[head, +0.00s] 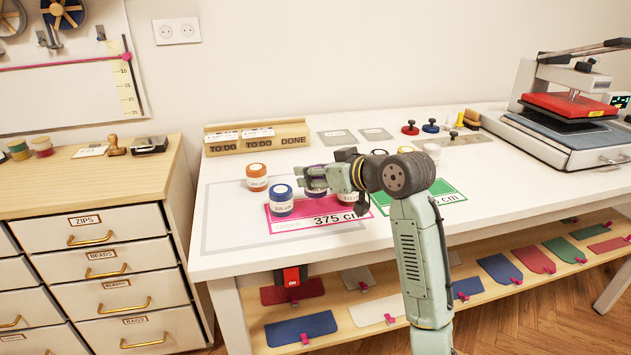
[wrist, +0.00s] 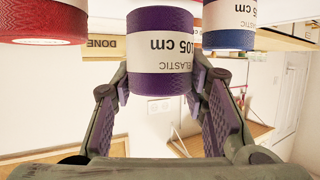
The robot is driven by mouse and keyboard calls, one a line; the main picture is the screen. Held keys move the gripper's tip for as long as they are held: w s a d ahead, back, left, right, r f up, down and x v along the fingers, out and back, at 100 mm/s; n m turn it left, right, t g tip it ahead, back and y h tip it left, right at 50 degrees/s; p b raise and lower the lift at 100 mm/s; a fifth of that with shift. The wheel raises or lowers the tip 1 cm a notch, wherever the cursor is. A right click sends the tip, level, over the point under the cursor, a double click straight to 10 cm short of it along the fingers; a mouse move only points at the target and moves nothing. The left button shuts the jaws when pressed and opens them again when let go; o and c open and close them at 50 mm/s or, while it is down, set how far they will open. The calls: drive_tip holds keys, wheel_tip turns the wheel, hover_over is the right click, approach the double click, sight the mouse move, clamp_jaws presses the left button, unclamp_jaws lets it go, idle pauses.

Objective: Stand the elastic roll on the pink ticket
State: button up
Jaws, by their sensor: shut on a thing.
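The elastic roll in hand is purple with a white label reading 105 cm and ELASTIC (wrist: 157,52). My gripper (head: 312,178) is shut on it, with one finger on each side. In the head view the purple roll is mostly hidden by the gripper, above the pink ticket (head: 322,226), which reads 375 cm. Whether the roll touches the ticket cannot be told. A blue roll (head: 281,203) stands at the ticket's left end and shows in the wrist view (wrist: 229,38). A red roll (wrist: 42,22) is on the gripper's other side, mostly hidden in the head view.
An orange roll (head: 257,178) stands behind the blue one. A green ticket (head: 440,193) lies to the right, partly behind my arm. A TO DO/DONE rack (head: 257,137) and a red heat press (head: 568,104) stand at the back. The table's front left is clear.

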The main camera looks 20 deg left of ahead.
drive_tip(key=shift+f+p, duration=0.4)
drive_tip(key=shift+f, duration=1.25)
drive_tip(key=shift+f, duration=0.1)
drive_tip(key=o, duration=0.8)
